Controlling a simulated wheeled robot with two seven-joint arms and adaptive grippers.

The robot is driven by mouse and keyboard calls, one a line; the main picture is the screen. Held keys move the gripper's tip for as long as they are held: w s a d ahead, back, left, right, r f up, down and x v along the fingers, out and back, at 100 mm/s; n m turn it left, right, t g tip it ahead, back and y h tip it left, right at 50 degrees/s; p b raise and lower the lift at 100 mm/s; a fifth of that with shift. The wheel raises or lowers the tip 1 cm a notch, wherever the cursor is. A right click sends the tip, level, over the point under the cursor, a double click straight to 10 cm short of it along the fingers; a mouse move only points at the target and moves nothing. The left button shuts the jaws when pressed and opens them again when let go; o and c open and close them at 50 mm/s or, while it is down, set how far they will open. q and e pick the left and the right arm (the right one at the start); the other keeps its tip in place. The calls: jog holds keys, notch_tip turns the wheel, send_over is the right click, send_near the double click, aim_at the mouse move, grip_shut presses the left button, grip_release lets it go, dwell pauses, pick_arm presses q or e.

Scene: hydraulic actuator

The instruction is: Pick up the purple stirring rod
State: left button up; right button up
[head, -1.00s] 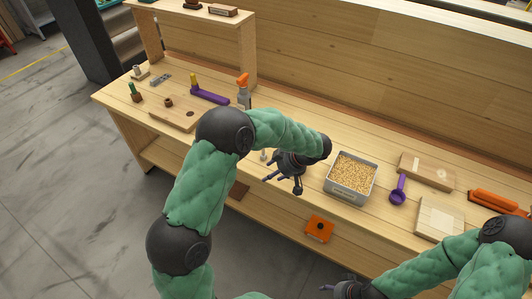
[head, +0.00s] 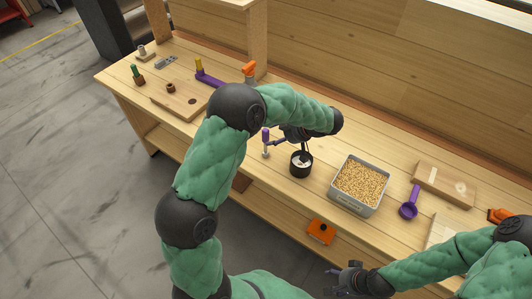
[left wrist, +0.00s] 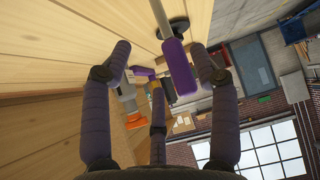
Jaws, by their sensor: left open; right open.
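The stirring rod (head: 265,141) has a purple handle on top and a thin pale shaft. In the head view it stands about upright beside the black cup, near the front of the workbench. My left gripper (head: 286,142) is open just right of the rod's purple handle, with one finger reaching towards it. In the left wrist view the purple handle (left wrist: 178,68) lies between my spread fingers (left wrist: 164,66), close to the right one. I cannot tell whether a finger touches it. My right gripper (head: 344,279) is open and empty, low in front of the bench.
The black cup (head: 301,170) stands right below my left gripper. A spray bottle with an orange head (head: 249,69) stands behind my left arm.

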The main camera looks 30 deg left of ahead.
aim_at(269, 140)
pick_arm(q)
jog(key=shift+s+b+x, duration=0.2)
jog(key=shift+b+x, duration=0.2)
jog(key=shift+x, duration=0.95)
jog(key=shift+s+b+x, duration=0.2)
jog(key=shift+b+x, duration=0.2)
jog(key=shift+x, duration=0.95)
jog(key=shift+c, duration=0.3)
grip_shut()
